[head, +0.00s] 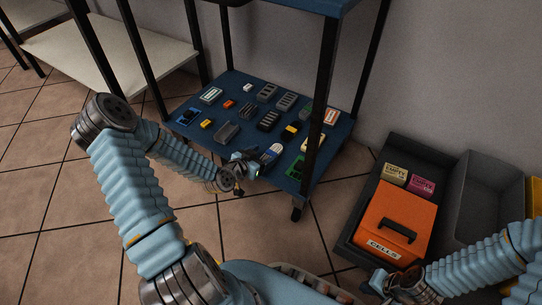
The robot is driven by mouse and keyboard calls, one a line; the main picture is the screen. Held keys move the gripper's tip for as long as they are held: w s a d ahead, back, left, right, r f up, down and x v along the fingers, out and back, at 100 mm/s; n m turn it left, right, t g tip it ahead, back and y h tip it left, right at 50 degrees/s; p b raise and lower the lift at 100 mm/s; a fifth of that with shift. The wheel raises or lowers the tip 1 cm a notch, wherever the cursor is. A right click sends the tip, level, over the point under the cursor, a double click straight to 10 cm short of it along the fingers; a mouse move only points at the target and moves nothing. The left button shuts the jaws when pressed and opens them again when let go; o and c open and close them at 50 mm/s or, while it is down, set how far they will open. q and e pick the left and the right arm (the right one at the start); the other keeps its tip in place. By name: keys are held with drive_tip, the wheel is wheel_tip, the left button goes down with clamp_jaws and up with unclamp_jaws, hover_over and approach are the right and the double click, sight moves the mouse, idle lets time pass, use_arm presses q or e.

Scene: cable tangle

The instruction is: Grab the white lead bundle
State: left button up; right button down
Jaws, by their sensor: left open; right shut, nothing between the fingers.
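I cannot clearly make out a white lead bundle; the items on the blue lower shelf (228,152) are small in the head view. A small white item (248,88) lies toward the back of that shelf, and a white-and-blue item (272,152) lies near its front edge. My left gripper (255,168) is at the shelf's front edge, close beside the white-and-blue item, open, with nothing seen held. My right gripper (376,284) is at the lower right, in front of the orange box, shut and empty.
Several dark, yellow and orange blocks crowd the shelf, with a black post (320,105) at its right front. On the floor at right, a dark crate (354,225) holds an orange box (388,210) labelled CELLS and two small boxes. A grey bin (489,190) stands beside it.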

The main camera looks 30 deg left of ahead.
sight(274, 150)
use_arm(q)
drive_tip(key=x, duration=0.2)
drive_tip(key=b+x, duration=0.1)
drive_tip(key=x, duration=0.1)
drive_tip(key=shift+s+d+f, duration=0.1)
drive_tip(key=shift+d+f, duration=0.05)
drive_tip(key=shift+f, duration=0.25)
drive_tip(key=shift+w+f, duration=0.1)
drive_tip(key=shift+w, duration=0.3)
drive_tip(key=c, duration=1.1)
